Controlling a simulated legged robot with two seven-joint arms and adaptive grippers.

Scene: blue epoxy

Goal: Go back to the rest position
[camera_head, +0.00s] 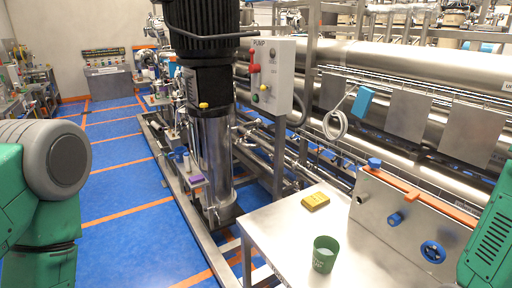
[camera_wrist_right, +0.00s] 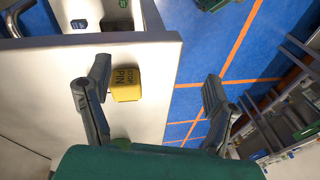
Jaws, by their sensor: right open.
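My right gripper (camera_wrist_right: 158,68) is open and spans the table's edge in the right wrist view. Nothing is held between its fingers. A yellow block (camera_wrist_right: 126,84) with dark lettering lies on the table below, beside the left-hand finger in that view. In the head view only a green part of my right arm (camera_head: 490,240) shows at the right edge. My left arm (camera_head: 40,225) shows at the left edge with a grey rounded joint; its gripper is out of view.
A metal table (camera_head: 275,240) carries the yellow block (camera_head: 315,201) and a green cup (camera_head: 325,254). A steel panel (camera_head: 400,222) with blue knobs stands at its right. A pump (camera_head: 212,120) stands behind. Blue floor (camera_head: 120,205) is open at left.

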